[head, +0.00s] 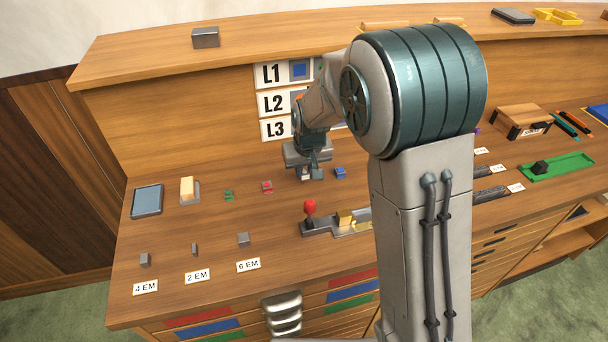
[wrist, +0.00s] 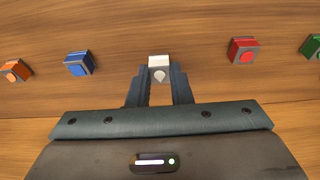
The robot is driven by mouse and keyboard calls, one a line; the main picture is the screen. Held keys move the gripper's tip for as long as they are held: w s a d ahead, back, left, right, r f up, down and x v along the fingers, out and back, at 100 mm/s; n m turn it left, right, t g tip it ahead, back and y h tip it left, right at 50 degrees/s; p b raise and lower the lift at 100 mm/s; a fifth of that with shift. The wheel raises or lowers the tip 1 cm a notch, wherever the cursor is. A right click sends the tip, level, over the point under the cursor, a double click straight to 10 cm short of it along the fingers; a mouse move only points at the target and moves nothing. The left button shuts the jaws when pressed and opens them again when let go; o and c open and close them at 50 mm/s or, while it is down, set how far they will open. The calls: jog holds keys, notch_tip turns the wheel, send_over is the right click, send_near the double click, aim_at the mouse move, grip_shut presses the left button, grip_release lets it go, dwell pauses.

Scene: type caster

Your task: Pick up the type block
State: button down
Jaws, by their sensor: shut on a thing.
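The type block (wrist: 159,66) is a small pale block with a light drop-shaped mark on its face, seen in the wrist view. My gripper (wrist: 158,84) is shut on it, one finger on each side. In the head view my gripper (head: 306,174) points down over the desk, between a red block and a blue block. The held block shows there only as a small pale patch under the fingers. I cannot tell whether it still touches the desk.
Blue (wrist: 79,64) and orange (wrist: 15,70) blocks stand left of it in the wrist view; red (wrist: 243,50) and green (wrist: 312,46) ones stand right. A caster with a red-knobbed lever (head: 309,208) lies in front. Grey blocks stand by EM labels (head: 197,276). My arm hides the desk's middle right.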

notch_tip(320, 180, up, 2)
jog(key=shift+r, duration=0.1)
jog(key=w+d+r+b, duration=0.1)
jog(key=d+r, duration=0.2)
jog(key=d, duration=0.2)
jog(key=w+d+r+b, duration=0.1)
jog(key=w+d+r, duration=0.1)
jog(key=d, duration=0.4)
jog(key=shift+w+r, duration=0.25)
jog(key=shift+r, duration=0.55)
